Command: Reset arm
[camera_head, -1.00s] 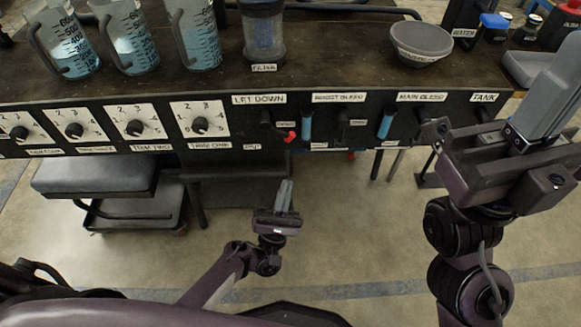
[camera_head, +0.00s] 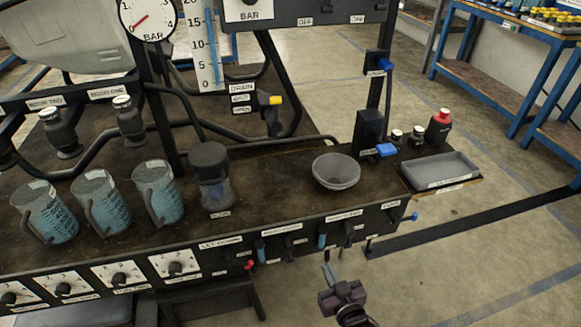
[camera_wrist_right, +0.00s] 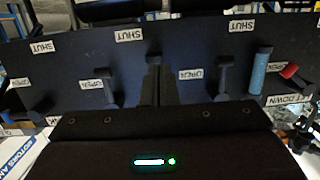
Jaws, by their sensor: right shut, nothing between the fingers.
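My right gripper (camera_head: 329,272) shows at the bottom of the head view, just in front of the bench's front panel and below its row of valves. Its grey fingers point up, are together and hold nothing. In the right wrist view the dark fingers (camera_wrist_right: 156,85) stand together at the middle, before the valve panel (camera_wrist_right: 195,52). I cannot tell whether they touch it. My left gripper is out of view.
The bench (camera_head: 262,184) carries beakers (camera_head: 161,192), a filter (camera_head: 211,178), a grey bowl (camera_head: 336,171) and a grey tray (camera_head: 440,170). A blue-handled valve (camera_head: 322,236) is on the front panel. Open floor (camera_head: 470,255) lies to the right.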

